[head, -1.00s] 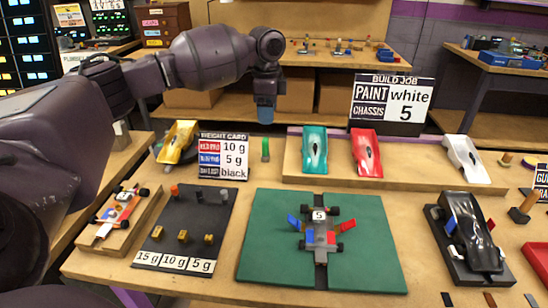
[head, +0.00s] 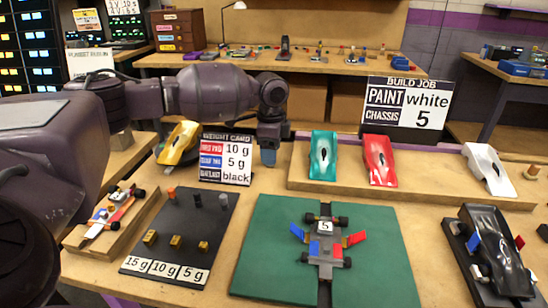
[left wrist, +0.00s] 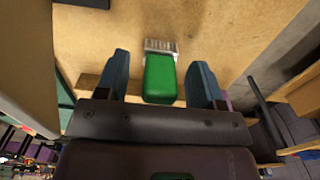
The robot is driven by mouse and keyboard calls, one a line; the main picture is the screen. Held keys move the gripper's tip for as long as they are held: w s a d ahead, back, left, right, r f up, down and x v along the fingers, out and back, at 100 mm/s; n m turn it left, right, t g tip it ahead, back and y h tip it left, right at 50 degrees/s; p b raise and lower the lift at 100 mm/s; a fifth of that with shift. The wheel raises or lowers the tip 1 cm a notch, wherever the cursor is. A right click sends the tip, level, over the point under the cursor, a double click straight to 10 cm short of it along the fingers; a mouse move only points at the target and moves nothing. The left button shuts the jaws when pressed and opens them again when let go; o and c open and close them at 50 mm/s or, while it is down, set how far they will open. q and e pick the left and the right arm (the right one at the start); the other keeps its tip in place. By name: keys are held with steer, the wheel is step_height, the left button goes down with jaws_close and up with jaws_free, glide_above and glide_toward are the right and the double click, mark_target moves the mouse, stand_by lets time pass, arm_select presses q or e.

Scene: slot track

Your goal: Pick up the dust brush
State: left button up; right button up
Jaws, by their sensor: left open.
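The dust brush (left wrist: 160,78) has a green handle and a pale bristle end, and shows in the left wrist view. It is between the two blue-grey fingers of my left gripper (left wrist: 160,92), with a gap on each side. In the head view my left gripper (head: 268,157) points down behind the mat area, beside the weight card, and hides the brush. The left gripper is open and holds nothing. My right gripper does not show.
The weight card (head: 225,158) stands close left of the gripper, with a yellow car body (head: 179,143) beyond it. A raised wooden shelf (head: 300,178) with teal, red and white bodies is to the right. A green mat (head: 270,238) with a chassis lies in front.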

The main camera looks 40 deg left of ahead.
arm_select(q)
steer(key=shift+f, duration=0.3)
steer(key=shift+r, duration=0.1)
steer(key=c, duration=1)
